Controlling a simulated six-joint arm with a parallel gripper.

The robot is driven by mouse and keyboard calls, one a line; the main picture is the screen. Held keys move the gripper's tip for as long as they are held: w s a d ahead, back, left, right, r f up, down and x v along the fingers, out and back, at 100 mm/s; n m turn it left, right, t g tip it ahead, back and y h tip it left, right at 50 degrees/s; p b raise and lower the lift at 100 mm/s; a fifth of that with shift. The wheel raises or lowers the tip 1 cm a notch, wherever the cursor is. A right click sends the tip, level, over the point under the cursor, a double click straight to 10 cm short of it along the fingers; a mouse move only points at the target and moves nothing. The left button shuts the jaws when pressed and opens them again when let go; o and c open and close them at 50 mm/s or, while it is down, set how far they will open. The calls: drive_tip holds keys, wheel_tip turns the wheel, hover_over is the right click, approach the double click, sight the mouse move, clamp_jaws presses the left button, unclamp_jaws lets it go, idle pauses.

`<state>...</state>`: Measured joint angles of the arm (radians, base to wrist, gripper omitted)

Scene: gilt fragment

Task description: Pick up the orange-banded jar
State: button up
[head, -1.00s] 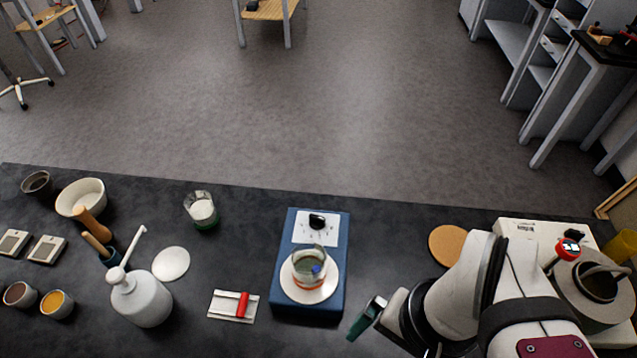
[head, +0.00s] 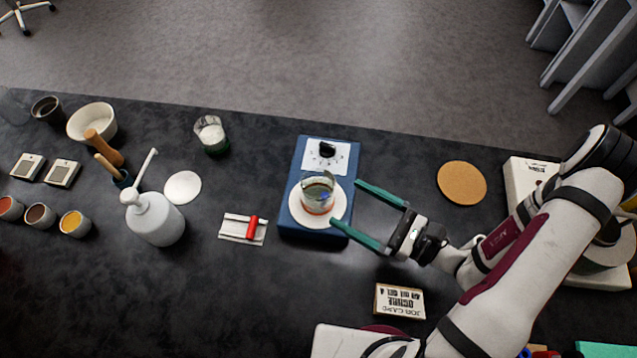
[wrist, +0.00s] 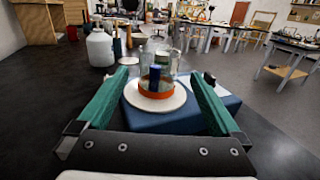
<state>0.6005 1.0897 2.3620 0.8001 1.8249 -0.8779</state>
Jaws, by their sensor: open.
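The orange-banded jar (head: 318,193) is clear glass with an orange band near its base. It stands upright on the round white plate (head: 296,207) of a blue stirrer unit (head: 312,233). My gripper (head: 345,204) is open, with its green fingers pointing at the jar from the right. In the wrist view the jar (wrist: 156,80) stands ahead, between the lines of the two fingers. A dark blue thing shows in or behind the jar. I cannot tell whether the fingertips reach the jar's sides.
A glass with a green band (head: 211,136) stands at the back left. A cork disc (head: 462,183) and a job card block (head: 399,301) are on the right.

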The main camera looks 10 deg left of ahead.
sight(305, 180)
drive_tip(key=x, duration=1.1)
drive_tip(key=shift+a+f, duration=0.15)
drive_tip(key=shift+a, duration=0.15)
drive_tip(key=c, duration=1.5)
